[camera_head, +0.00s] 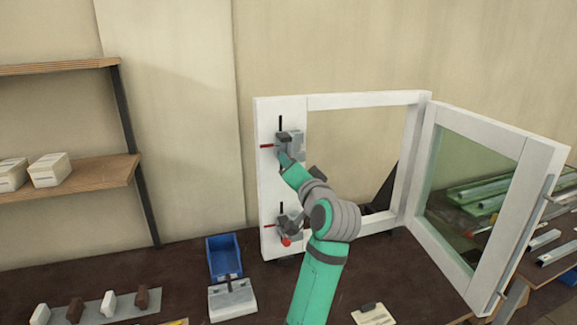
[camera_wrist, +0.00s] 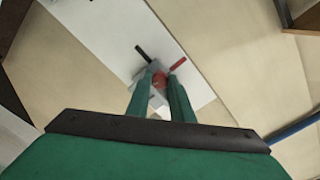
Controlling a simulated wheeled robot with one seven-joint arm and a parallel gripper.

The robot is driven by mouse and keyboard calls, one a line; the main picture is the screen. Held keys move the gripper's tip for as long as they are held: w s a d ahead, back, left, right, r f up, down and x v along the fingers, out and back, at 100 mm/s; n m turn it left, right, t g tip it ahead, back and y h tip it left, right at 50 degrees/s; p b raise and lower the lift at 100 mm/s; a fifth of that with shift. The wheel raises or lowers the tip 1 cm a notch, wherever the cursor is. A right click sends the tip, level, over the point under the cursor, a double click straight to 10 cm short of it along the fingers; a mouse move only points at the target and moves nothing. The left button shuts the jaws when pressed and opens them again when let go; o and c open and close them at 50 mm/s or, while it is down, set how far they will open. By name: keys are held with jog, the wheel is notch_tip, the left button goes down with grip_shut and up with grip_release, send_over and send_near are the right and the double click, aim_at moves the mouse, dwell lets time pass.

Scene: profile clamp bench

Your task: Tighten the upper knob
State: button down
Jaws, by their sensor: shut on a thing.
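The upper clamp (camera_head: 291,140) is a grey block on the white panel at the left of the window frame, with a black rod upward and a thin red rod to the left. Its red round upper knob (camera_wrist: 159,79) shows in the wrist view between my fingertips; in the head view my arm hides it. My gripper (camera_head: 285,160) is at this clamp, its green fingers on both sides of the knob and shut on it. The lower clamp (camera_head: 281,219) sits below on the same panel, with its own red knob (camera_head: 286,242), partly behind my arm.
A glazed sash (camera_head: 475,175) stands swung open at the right. On the dark bench are a blue bin (camera_head: 222,257), a grey-white block with a black handle (camera_head: 232,298), a board with several small blocks (camera_head: 97,308) and a clipboard (camera_head: 372,316). Shelves (camera_head: 80,178) are at the left.

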jog(key=c, duration=1.6)
grip_release()
jog(key=shift+o, duration=0.2)
jog(key=v, duration=1.1)
jog(key=shift+w, duration=0.1)
